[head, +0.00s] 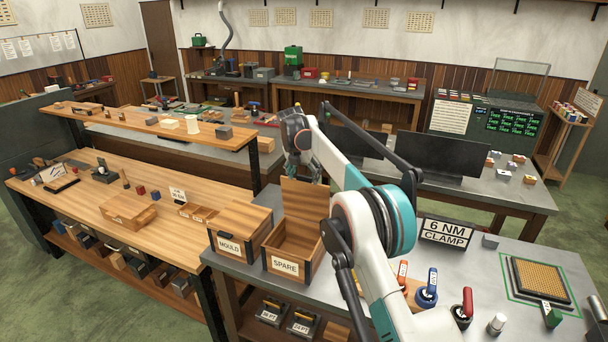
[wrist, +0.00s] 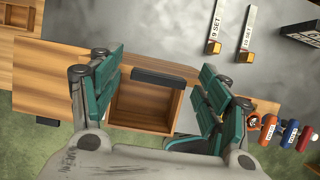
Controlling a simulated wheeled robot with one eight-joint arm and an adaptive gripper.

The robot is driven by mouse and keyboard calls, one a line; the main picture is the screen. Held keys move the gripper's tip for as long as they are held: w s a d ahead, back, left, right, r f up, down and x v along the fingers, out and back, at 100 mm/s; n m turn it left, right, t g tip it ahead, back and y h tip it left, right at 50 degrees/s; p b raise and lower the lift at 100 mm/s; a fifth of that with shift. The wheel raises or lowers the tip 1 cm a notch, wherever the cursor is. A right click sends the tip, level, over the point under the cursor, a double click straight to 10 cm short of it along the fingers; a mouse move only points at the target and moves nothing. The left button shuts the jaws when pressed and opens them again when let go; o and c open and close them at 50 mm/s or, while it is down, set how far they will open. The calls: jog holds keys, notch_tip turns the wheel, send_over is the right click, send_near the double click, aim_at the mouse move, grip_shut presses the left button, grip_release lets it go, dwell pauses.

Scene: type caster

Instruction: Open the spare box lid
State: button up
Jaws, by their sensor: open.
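The spare box (head: 292,262) is a wooden box with a SPARE label, at the front edge of the grey bench in the head view. Its lid (head: 304,202) stands raised at the back, and the inside shows empty. In the wrist view the open box (wrist: 145,106) lies below my gripper, with the raised lid (wrist: 150,57) nearly edge-on and its dark handle bar (wrist: 163,78) across the opening. My gripper (wrist: 162,70) is open, with its green fingers spread either side of the lid and handle. I cannot tell whether they touch. The arm partly hides the gripper in the head view.
The closed MOULD box (head: 240,232) stands just left of the spare box. The 6 NM CLAMP sign (head: 447,232) and coloured-handled tools (head: 427,292) are to the right. A wooden workbench (head: 110,222) is at the left.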

jog(key=v, duration=1.2)
jog(key=shift+d, duration=0.1)
jog(key=s+d+r+m+b, duration=0.5)
jog(key=s+d+m, duration=0.3)
jog(key=s+d, duration=0.2)
jog(key=s+d+f+m+t+y+b, duration=0.1)
jog(key=s+d+m+b, duration=0.1)
jog(key=s+d+m, duration=0.45)
jog(key=s+d+f+m+b, duration=0.1)
jog(key=s+d+m+b, duration=0.15)
jog(key=s, duration=0.65)
jog(key=s+d+f+m+t+b, duration=0.1)
jog(key=s+d+f+m+b, duration=0.2)
jog(key=s+f+m, duration=0.4)
jog(key=s+d+f+m+t+b, duration=0.1)
jog(key=s+d+f+m+b, duration=0.3)
jog(key=s+f+m, duration=0.4)
jog(key=s+f, duration=0.6)
jog(key=s, duration=0.6)
jog(key=shift+s+f+y+b, duration=0.3)
jog(key=shift+s+f+b, duration=0.05)
jog(key=shift+s, duration=0.05)
